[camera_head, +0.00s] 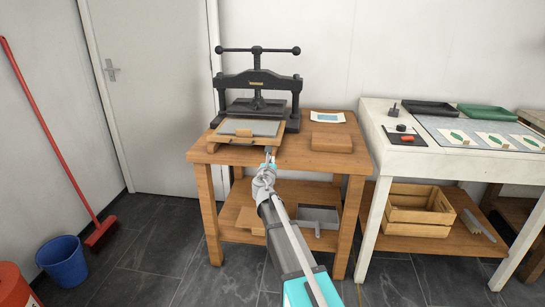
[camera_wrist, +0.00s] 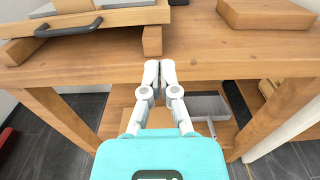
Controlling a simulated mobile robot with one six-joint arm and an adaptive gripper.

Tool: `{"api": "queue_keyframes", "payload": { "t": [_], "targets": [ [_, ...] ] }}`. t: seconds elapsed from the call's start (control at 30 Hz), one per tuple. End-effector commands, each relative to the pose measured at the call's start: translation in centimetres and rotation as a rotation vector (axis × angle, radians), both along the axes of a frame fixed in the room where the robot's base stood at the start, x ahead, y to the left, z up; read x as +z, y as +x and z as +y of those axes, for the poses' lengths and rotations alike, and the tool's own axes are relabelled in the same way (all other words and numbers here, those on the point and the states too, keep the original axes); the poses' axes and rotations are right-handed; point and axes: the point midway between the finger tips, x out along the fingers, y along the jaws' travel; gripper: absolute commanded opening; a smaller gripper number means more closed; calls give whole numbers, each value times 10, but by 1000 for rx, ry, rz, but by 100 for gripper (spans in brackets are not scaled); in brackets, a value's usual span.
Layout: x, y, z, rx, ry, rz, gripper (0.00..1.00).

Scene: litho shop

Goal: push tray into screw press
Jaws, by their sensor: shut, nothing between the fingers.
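The black screw press (camera_head: 258,84) stands at the back left of the wooden table, with its bar handle on top. The tray (camera_head: 233,140) is a wooden board with a grey plate on it, sitting in front of the press on wooden supports and sticking out toward me. In the wrist view the tray's wooden front edge (camera_wrist: 120,17) shows at the upper left, with a dark curved handle (camera_wrist: 68,28). My gripper (camera_wrist: 160,66) is shut and empty, just in front of the table's edge and to the right of the tray handle. I see no contact with the tray.
A wooden block (camera_head: 331,142) and a printed sheet (camera_head: 327,117) lie on the table to the right. A white bench (camera_head: 400,150) stands to the right. A blue bucket (camera_head: 62,262) stands on the floor at left.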

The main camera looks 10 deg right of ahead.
Motion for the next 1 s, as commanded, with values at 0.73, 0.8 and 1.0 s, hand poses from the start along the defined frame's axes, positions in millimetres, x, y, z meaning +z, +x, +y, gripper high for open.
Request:
{"api": "queue_keyframes", "payload": {
  "t": [0.73,0.8,1.0],
  "targets": [
    [-6,-10,15,0,-5,-10,0],
    [-11,-10,24,-3,-11,-20,0],
    [-25,-9,67,-11,-35,-77,0]
  ]
}}
